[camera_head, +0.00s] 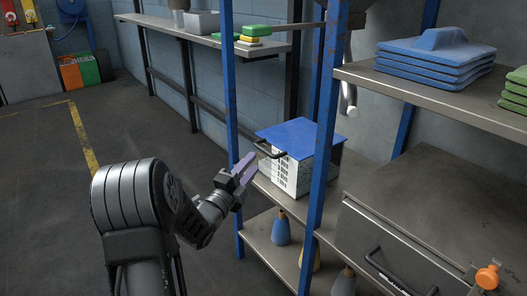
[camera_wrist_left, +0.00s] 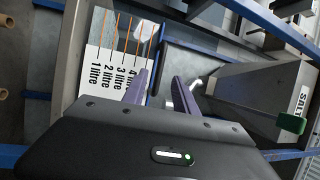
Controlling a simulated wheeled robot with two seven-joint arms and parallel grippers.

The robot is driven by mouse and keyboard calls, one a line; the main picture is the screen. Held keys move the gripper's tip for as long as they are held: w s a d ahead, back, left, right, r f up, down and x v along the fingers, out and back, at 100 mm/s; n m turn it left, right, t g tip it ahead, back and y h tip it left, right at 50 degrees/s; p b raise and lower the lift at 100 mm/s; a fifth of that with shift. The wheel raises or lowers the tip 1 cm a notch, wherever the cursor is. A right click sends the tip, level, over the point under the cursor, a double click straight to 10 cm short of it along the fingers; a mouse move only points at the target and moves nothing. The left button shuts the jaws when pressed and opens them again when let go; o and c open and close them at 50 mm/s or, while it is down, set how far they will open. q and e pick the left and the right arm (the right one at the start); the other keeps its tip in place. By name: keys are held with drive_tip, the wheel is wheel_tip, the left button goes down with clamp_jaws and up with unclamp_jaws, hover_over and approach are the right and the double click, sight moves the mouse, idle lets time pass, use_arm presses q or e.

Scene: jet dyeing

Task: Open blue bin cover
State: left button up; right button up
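The blue bin cover (camera_head: 300,136) lies flat and closed on a white bin (camera_head: 293,174) on the rack's middle shelf. A black handle (camera_head: 268,152) sticks out from the cover's left edge. My left gripper (camera_head: 247,168) is just left of the bin, close to the handle and with nothing in it. In the left wrist view its two purple fingers (camera_wrist_left: 162,76) are apart. A white face with litre marks (camera_wrist_left: 112,62) and a dark bar (camera_wrist_left: 205,58) show beyond them; I cannot tell whether the fingers touch the bar. My right gripper is out of view.
Blue rack posts (camera_head: 321,140) stand on both sides of the bin's front. A metal drawer unit (camera_head: 400,245) is at the right, under stacked blue pads (camera_head: 432,62). Open floor (camera_head: 60,190) lies at the left.

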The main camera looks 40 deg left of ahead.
sight(264, 149)
use_arm(q)
drive_tip(key=w, duration=0.2)
drive_tip(key=w+r, duration=0.1)
drive_tip(key=w, duration=0.2)
drive_tip(key=w+b, duration=0.1)
drive_tip(key=w, duration=0.1)
drive_tip(key=shift+w+a+r, duration=0.2)
drive_tip(key=shift+w+a, duration=0.05)
drive_tip(key=shift+a, duration=0.1)
clamp_jaws()
idle(1.1)
